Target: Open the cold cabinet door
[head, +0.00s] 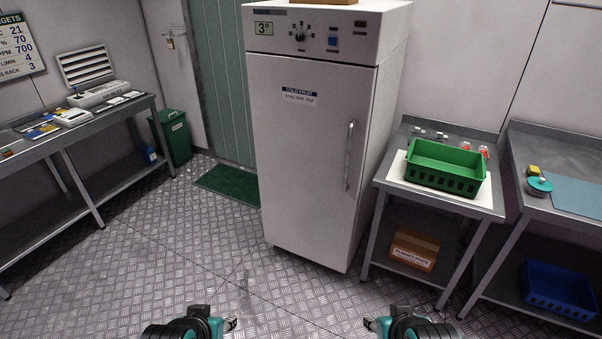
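The cold cabinet (310,120) is a tall white unit in the middle of the head view. Its door (300,180) is shut, with a "cold fruit" label high on it. A vertical bar handle (349,155) is on the door's right side. The control panel (305,33) above the door shows a 3° display and a knob. My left gripper (234,323) and my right gripper (368,322) are low at the bottom edge, apart from each other and well short of the cabinet. Neither touches the handle. Their finger opening is too small to make out.
A metal table (485,207) with a green crate (445,167) stands close to the cabinet's right side. Another bench (565,150) is further right. A workbench (60,140) and green bin (174,138) are at left. The floor (190,250) before the cabinet is clear.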

